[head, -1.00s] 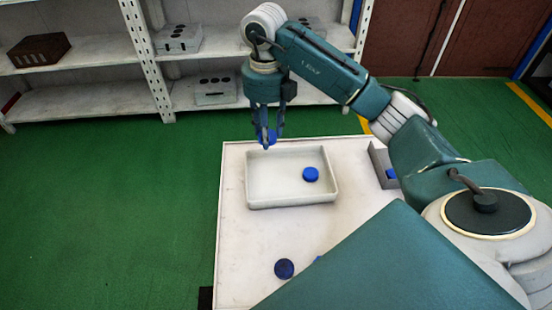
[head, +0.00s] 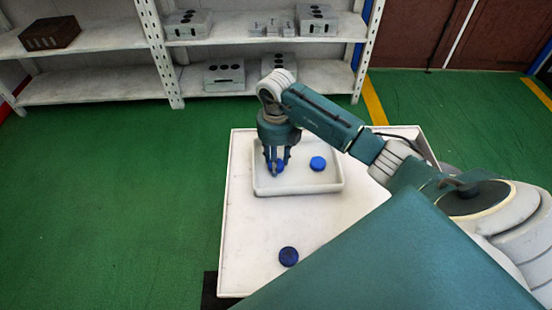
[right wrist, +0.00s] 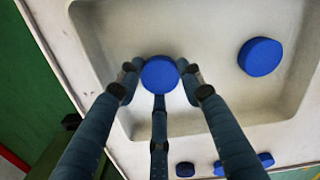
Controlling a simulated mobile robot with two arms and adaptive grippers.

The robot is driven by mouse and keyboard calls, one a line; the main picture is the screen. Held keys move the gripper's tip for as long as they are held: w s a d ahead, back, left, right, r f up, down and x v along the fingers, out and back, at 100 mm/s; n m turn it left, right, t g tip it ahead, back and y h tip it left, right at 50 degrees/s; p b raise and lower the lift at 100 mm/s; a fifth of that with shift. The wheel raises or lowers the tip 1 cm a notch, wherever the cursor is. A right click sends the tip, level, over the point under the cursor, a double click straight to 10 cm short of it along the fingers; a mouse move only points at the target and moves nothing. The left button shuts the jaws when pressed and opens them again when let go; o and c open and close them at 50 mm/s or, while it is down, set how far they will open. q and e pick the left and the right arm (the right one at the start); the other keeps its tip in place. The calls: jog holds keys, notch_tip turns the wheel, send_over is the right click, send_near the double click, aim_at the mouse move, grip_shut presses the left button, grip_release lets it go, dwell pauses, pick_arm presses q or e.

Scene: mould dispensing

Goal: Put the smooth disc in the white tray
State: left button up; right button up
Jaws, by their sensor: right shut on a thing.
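My right gripper (head: 277,165) is shut on a blue disc (head: 276,167), low inside the left part of the white tray (head: 305,190). The right wrist view shows the held disc (right wrist: 160,74) between the fingers, over the tray floor (right wrist: 205,30); I cannot tell whether it touches the floor. A second blue disc (head: 318,163) lies in the tray to the right, apart from the gripper; it also shows in the right wrist view (right wrist: 261,56). The held disc's face looks plain. My left gripper is not in view.
A darker blue disc (head: 288,256) lies on the white table (head: 245,235) in front of the tray. Several discs stand outside the tray in the right wrist view, one (right wrist: 185,169) near the bottom. Shelves (head: 110,86) with grey boxes stand behind.

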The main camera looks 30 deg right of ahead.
jog(key=shift+f, duration=0.15)
jog(key=o, duration=1.1)
jog(key=shift+o, duration=0.2)
jog(key=shift+r, duration=0.3)
jog(key=shift+w+r, duration=0.1)
jog(key=shift+r, duration=0.25)
notch_tip(320, 180, up, 11)
jog(key=b, duration=0.1)
jog(key=shift+b, duration=0.35)
